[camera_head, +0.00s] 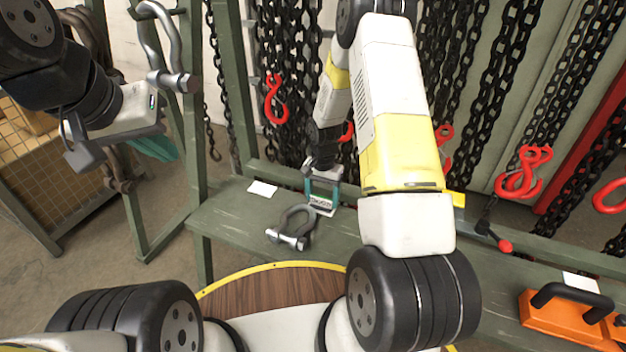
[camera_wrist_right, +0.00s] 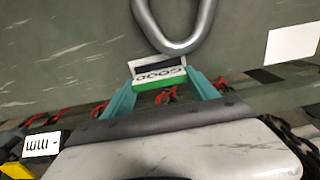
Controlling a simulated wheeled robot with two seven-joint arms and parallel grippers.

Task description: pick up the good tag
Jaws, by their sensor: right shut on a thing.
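The good tag (camera_head: 321,207) is a small white card with dark lettering. In the right wrist view the tag (camera_wrist_right: 158,73) shows a green band along its lower edge. My right gripper (camera_head: 322,190) is shut on it with teal fingers, at the green bench; its fingers also show in the right wrist view (camera_wrist_right: 165,86). Whether the tag still touches the bench I cannot tell. My left gripper (camera_head: 155,147) hangs at the upper left, away from the bench, with teal fingers partly hidden behind its wrist; its opening is unclear.
A grey shackle (camera_head: 293,228) lies on the bench (camera_head: 225,225) close to the tag. A blank white card (camera_head: 262,188) lies to its left. Chains with red hooks (camera_head: 276,100) hang behind. An orange device (camera_head: 570,318) stands at the right. Another shackle (camera_head: 165,45) is at the upper left.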

